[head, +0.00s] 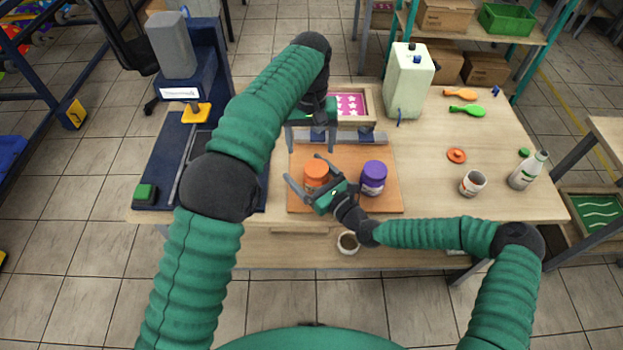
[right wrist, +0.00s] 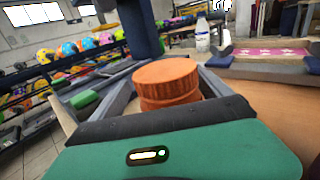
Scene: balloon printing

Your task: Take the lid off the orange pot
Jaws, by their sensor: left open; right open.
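The orange pot (head: 315,181) stands on the orange-brown board, with its orange lid (head: 316,168) on top. In the right wrist view the ribbed orange lid (right wrist: 166,72) sits between my right gripper's fingers. My right gripper (head: 306,173) is open, with one finger on each side of the pot; I cannot tell whether they touch it. The gripper body hides part of the pot's lower front. My left gripper (head: 312,143) is open and empty, pointing down behind and above the pot.
A purple pot (head: 373,178) stands just right of the orange pot. A loose orange lid (head: 456,155) and an open white jar (head: 473,184) are further right, beside a white bottle (head: 528,170). A navy press (head: 190,75) stands at the left. A pink star-patterned screen (head: 350,104) lies behind.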

